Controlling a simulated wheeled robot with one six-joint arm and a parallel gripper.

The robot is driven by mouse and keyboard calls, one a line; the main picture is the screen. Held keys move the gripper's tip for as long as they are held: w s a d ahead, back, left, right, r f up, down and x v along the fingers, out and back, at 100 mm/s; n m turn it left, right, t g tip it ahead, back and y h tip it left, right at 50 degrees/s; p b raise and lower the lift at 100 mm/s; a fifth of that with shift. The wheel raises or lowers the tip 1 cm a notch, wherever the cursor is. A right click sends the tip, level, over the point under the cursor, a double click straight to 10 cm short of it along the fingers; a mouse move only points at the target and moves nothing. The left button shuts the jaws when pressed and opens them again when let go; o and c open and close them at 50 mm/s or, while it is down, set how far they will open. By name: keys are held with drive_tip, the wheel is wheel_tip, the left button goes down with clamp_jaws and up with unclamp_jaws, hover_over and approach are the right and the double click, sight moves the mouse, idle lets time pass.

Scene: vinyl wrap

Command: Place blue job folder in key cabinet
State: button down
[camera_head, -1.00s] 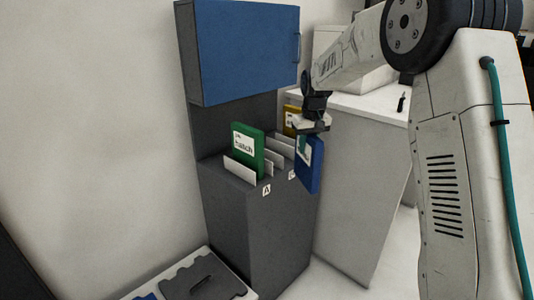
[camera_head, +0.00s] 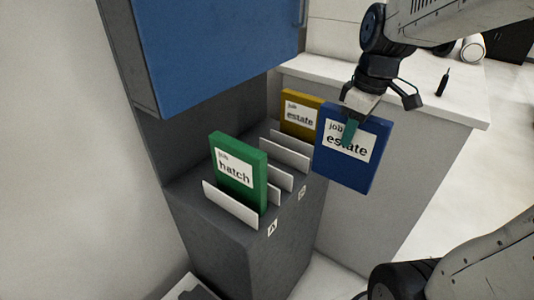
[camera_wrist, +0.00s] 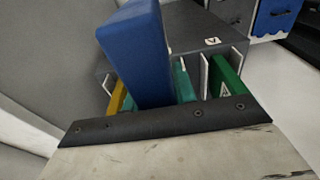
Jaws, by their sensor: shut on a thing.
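The blue job folder (camera_head: 348,172), labelled "job estate", hangs upright and slightly tilted in my gripper (camera_head: 349,131). The gripper is shut on its upper part, with a teal finger across the label. In the wrist view the blue folder (camera_wrist: 140,52) stands out between the teal fingers. A blue-fronted cabinet (camera_head: 215,45), likely the key cabinet, is at upper left with its front closed. Below it is a grey slotted unit (camera_head: 215,235) with white dividers and tags. The held folder is right of the slots, apart from the cabinet. The folder's lower edge shows clear of the slots.
A green folder (camera_head: 237,170) labelled "job hatch" stands in a front slot. A yellow folder (camera_head: 301,113) labelled "job estate" stands in a rear slot. A pale counter (camera_head: 420,85) with a dark tool (camera_head: 442,84) lies behind. Floor at right is clear.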

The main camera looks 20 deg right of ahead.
drive_tip(key=w+a+f, duration=0.1)
drive_tip(key=w+a, duration=1)
drive_tip(key=w, duration=0.5)
wheel_tip(320, 180, down, 6)
drive_tip(key=shift+w, duration=0.25)
drive_tip(key=shift+a+f, duration=0.1)
drive_tip(key=shift+f, duration=0.1)
drive_tip(key=c, duration=1.1)
unclamp_jaws()
